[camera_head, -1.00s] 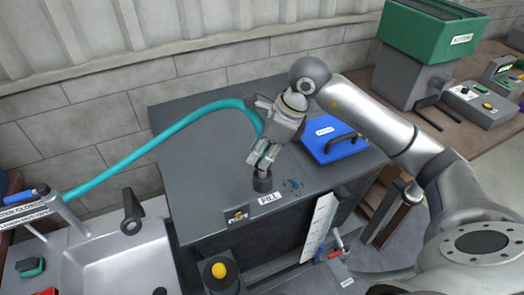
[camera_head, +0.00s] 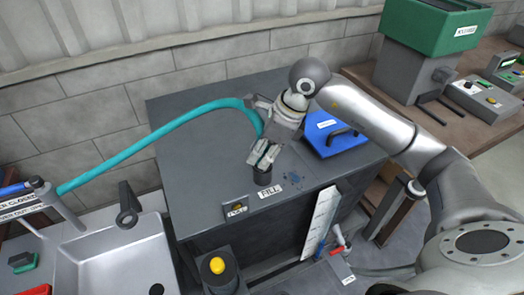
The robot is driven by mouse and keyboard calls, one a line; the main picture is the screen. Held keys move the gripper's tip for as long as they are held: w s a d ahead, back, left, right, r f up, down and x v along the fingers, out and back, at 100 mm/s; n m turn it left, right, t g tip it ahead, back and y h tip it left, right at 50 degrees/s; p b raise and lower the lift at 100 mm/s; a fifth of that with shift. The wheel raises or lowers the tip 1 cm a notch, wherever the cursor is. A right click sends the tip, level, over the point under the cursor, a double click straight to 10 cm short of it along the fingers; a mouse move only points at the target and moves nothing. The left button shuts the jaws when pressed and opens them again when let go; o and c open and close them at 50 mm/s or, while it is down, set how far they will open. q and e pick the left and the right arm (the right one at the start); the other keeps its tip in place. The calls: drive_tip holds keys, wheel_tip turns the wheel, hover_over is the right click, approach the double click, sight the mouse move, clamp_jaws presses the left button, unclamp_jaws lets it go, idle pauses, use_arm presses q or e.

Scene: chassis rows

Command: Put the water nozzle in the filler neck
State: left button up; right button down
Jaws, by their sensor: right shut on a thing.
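The filler neck (camera_head: 262,177) is a short dark cylinder standing upright on the dark grey cabinet top, behind the FILL label (camera_head: 271,193). My right gripper (camera_head: 263,157) is right above it, shut on the water nozzle, which is mostly hidden between the fingers. The teal hose (camera_head: 160,143) runs from the left to the gripper. The fingertips are very close to the neck's mouth. The nozzle's tip is not visible; it seems to be in the neck's opening, but how deep I cannot tell. My left gripper is not in view.
A blue lid with a black handle (camera_head: 333,140) lies right of the gripper on the cabinet top (camera_head: 195,175). A yellow button (camera_head: 217,265) stands in front. A grey sink (camera_head: 110,255) is at the left. A green-topped machine (camera_head: 430,35) stands at back right.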

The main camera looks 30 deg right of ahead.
drive_tip(key=shift+f, duration=0.25)
drive_tip(key=c, duration=1.1)
unclamp_jaws()
drive_tip(key=shift+r, duration=0.15)
drive_tip(key=v, duration=1.2)
